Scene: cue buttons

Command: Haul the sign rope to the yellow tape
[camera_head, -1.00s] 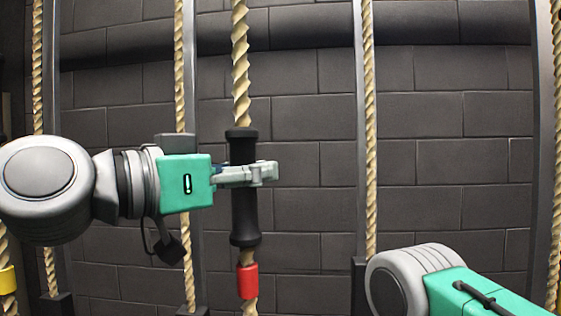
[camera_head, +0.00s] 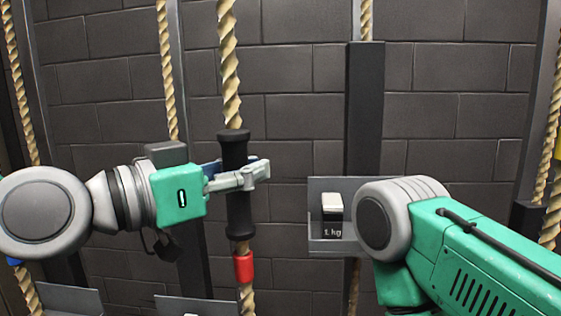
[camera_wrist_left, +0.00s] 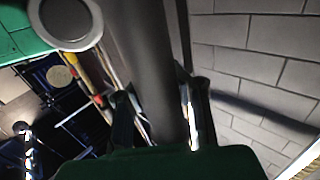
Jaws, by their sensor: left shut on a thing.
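My left gripper (camera_head: 250,172) is shut around a black handle sleeve (camera_head: 236,215) on a thick twisted rope (camera_head: 229,60) in the head view. A red tape band (camera_head: 243,267) is on this rope just below the sleeve. In the left wrist view the dark sleeve (camera_wrist_left: 150,60) runs between the fingers.
A grey tray (camera_head: 322,246) with a weight marked 1 kg (camera_head: 332,215) stands before a dark post (camera_head: 366,120). More ropes hang left (camera_head: 166,70) and right. Other trays (camera_head: 185,306) show at the bottom. A block wall (camera_head: 290,110) stands behind.

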